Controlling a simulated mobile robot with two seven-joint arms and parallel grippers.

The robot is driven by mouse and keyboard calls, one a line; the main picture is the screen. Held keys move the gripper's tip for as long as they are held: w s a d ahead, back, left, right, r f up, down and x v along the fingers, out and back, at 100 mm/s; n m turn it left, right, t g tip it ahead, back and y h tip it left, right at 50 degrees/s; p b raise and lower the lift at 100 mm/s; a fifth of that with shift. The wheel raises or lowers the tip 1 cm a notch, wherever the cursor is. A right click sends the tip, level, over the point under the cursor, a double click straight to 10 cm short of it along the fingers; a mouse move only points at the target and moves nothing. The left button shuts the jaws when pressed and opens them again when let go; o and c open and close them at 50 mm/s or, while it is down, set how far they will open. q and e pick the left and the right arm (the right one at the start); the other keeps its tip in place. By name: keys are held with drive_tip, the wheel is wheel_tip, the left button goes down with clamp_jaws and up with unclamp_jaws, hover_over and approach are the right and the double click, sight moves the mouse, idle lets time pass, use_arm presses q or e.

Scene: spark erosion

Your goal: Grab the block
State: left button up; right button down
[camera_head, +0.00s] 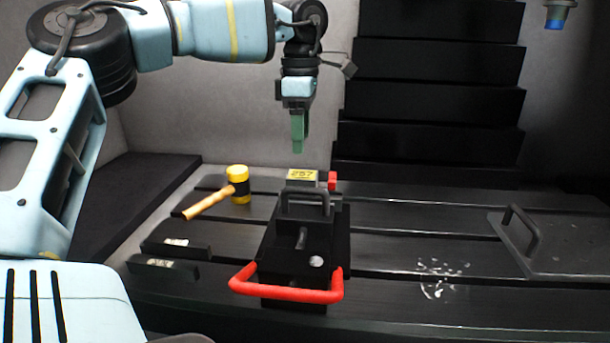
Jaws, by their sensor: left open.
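My left gripper (298,146) hangs pointing down with green fingers, above the far end of a black vise (270,262). It is open and apart from everything below it. I see one finger edge-on, so the gap does not show. A grey block with a yellow "257" label (302,175) sits at the vise's far end, just below the fingertips in the picture. A dark piece with a grey arched handle (306,196) is in front of it on the vise. I cannot tell for sure which of these is the task's block. My right gripper is not in view.
The vise has a red U-shaped handle (287,295) in front and a red knob (332,181). A yellow-headed mallet (238,184) and two dark bars (164,268) lie left. A handled plate (555,245) lies right. White debris (438,278) marks the slotted table (400,225).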

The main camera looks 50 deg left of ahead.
sight(302, 174)
use_arm(q)
drive_tip(key=shift+s+d+f, duration=0.1)
drive_tip(key=shift+f, duration=1.2)
drive_tip(key=shift+d+f, duration=0.2)
drive_tip(key=shift+f, duration=2.35)
drive_tip(key=shift+r, duration=0.1)
drive_tip(key=c, duration=1.3)
drive_tip(key=shift+o, duration=0.2)
wheel_tip(302, 174, up, 10)
